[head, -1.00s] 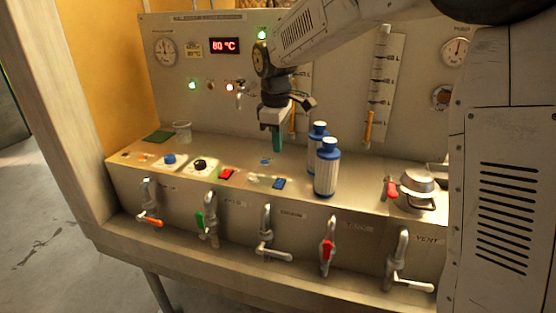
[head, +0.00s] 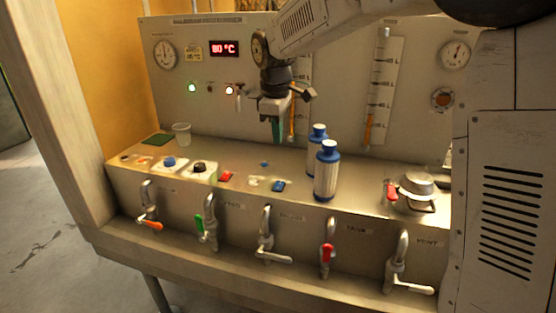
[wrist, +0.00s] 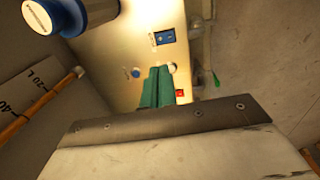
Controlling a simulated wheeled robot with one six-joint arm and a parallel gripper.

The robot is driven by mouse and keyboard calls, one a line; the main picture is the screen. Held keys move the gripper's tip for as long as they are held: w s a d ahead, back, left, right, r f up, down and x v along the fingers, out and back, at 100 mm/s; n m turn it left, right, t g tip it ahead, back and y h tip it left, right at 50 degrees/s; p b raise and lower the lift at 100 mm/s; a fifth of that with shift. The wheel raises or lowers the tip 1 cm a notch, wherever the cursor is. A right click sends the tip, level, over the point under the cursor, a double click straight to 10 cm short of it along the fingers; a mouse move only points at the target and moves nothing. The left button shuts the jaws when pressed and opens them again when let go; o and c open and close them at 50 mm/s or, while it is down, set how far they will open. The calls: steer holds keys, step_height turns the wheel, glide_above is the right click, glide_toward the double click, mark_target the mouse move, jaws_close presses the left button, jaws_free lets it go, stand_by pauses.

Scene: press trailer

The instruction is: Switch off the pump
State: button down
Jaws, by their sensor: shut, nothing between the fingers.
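My gripper (head: 276,132) is shut and empty, with its green fingers pointing down above the steel counter. The fingers (wrist: 158,85) also show in the wrist view, apart from the counter controls. In the head view, a red rocker switch (head: 227,176) lies left of and below the gripper, and a blue rocker switch (head: 278,186) lies below it. A blue button (head: 169,162) and a black button (head: 199,166) sit farther left. In the wrist view, the blue switch (wrist: 164,37) and a red one (wrist: 180,93) show near the fingers. I cannot read which control is the pump's.
Two blue-and-white bottles (head: 326,172) stand right of the gripper. A clear cup (head: 182,133) stands at the back left. Several valves with levers line the counter front, including a red lever (head: 326,255). The back panel has a display (head: 224,48) and lit lamps (head: 192,87).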

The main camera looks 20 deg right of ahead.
mark_target(279, 183)
steer(key=f, duration=0.4)
steer(key=w+f, duration=0.1)
steer(key=f, duration=0.4)
steer(key=d+f, duration=0.1)
steer(key=f, duration=0.3)
steer(key=shift+w+f, duration=0.2)
steer(key=shift+f, duration=0.2)
